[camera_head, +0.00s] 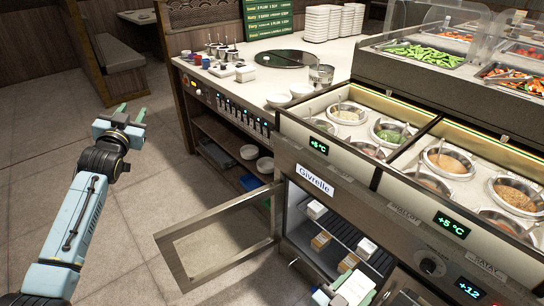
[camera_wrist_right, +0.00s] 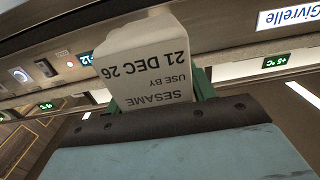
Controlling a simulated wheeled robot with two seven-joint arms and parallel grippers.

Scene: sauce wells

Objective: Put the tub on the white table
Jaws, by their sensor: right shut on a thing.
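A white tub (camera_wrist_right: 145,65) labelled "SESAME, USE BY 21 DEC 26" fills the middle of the right wrist view, its print upside down. My right gripper (camera_wrist_right: 155,90) is shut on it, with green fingers at its sides. In the head view the right gripper (camera_head: 341,284) and the held tub (camera_head: 357,287) are at the bottom, in front of the open fridge. The white table (camera_head: 338,52) is the pale counter at the back middle. My left gripper (camera_head: 131,112) is open and empty over the floor at the left.
The fridge door (camera_head: 220,237) stands open to the left. Several tubs (camera_head: 316,210) sit on the fridge shelves. The white table carries a hotplate (camera_head: 286,59), white bowls (camera_head: 302,90), a stack of plates (camera_head: 322,24) and small jars; bare patches lie between them. Sauce wells (camera_head: 347,113) stand at the right.

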